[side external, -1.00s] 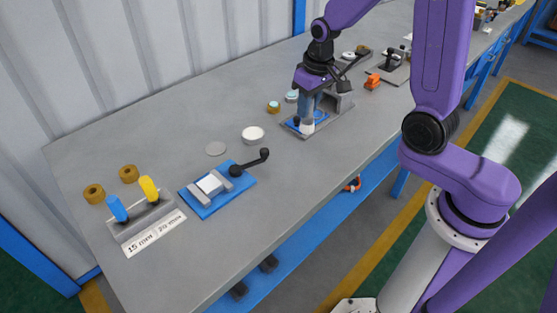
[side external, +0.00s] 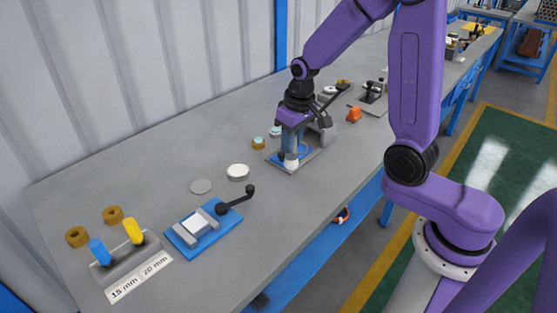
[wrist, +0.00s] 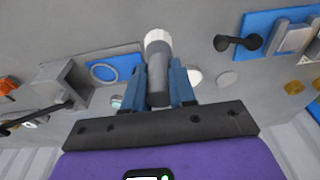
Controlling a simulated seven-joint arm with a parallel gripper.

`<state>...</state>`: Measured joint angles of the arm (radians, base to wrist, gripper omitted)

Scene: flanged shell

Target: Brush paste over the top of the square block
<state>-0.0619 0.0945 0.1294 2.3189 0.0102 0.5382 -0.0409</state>
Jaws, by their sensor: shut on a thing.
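My gripper (side external: 292,147) is shut on a brush (side external: 291,163) with a grey handle and a pale tip. It holds the brush pointing down over the grey and blue stand at the table's middle. In the wrist view my gripper's blue fingers (wrist: 159,68) flank the brush (wrist: 158,45). Whether the tip touches the stand I cannot tell. The square block (side external: 194,223) has a white top and sits between grey jaws on a blue vise (side external: 181,239), left of my gripper. A white round tub (side external: 237,172), possibly paste, stands between vise and stand.
A flat grey disc (side external: 200,186) lies beside the tub. The vise's black handle (side external: 236,201) sticks up toward the stand. A rack with blue and yellow tools (side external: 133,231) and two brass rings (side external: 113,215) are at the left. An orange item (side external: 354,114) lies behind the stand.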

